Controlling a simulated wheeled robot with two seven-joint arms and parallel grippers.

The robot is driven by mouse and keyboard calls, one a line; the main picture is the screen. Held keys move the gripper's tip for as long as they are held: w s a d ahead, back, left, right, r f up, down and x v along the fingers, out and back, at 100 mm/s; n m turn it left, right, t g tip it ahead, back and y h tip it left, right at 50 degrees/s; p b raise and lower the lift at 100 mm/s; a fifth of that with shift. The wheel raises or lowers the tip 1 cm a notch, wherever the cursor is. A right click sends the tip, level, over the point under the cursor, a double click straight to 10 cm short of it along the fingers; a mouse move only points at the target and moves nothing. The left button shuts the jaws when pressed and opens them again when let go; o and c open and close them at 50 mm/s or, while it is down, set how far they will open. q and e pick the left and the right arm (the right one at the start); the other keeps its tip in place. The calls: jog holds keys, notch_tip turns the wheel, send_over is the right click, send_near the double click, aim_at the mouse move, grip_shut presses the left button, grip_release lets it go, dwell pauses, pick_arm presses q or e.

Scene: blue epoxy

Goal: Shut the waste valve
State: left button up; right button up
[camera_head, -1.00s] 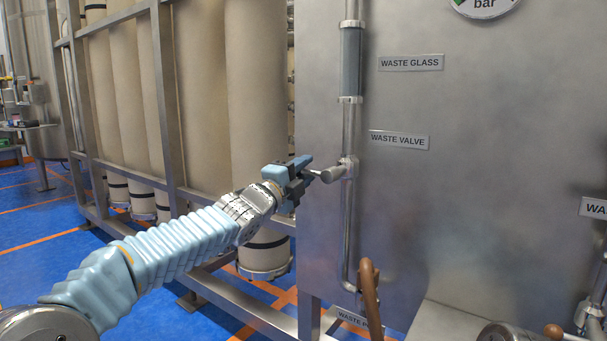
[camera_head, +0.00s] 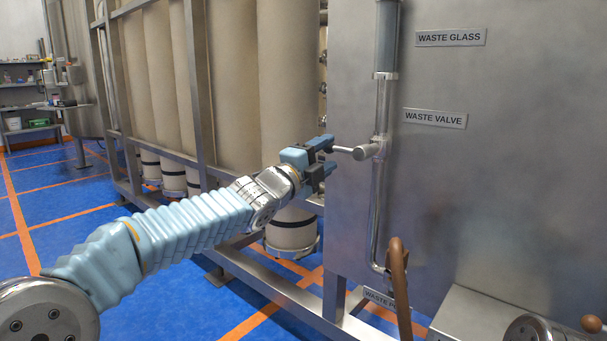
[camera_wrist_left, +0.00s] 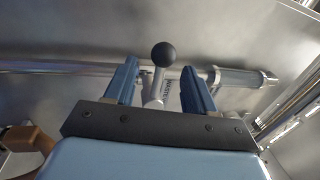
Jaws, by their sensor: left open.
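The lever appears apart from both fingers, closer to the left one in that view. Part of the lever's lettering is hidden. My right gripper is not in view.
A steel panel (camera_head: 530,170) stands behind the pipe. A brown curved part (camera_head: 399,275) rises below the valve. A steel frame with tall beige cylinders (camera_head: 235,90) stands at left. Blue floor (camera_head: 60,210) is open at far left.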

pick_arm(q)
jog(key=b+v, duration=0.1)
jog(key=v, duration=0.9)
notch_tip(320, 180, down, 35)
jog(key=a+n+g+y+p, duration=0.2)
jog(key=n+g+y+p, duration=0.35)
jog(key=n, duration=0.85)
jog(key=s+a+f+n+g+y+p, duration=0.1)
jog(key=s+f+n+g, duration=0.4)
jog(key=s+f, duration=0.5)
jog(key=s+a+f+n+g+y+p, duration=0.1)
jog(key=s+a+f+n+g+p, duration=0.1)
jog(key=s+f+n+g+p, duration=0.2)
jog(key=s+f+n, duration=0.1)
jog(key=s+f, duration=0.2)
jog(key=s, duration=0.3)
jog(key=s+f+n, duration=0.2)
jog(key=s+f, duration=0.2)
jog(key=s, duration=0.2)
jog(key=shift+g, duration=0.35)
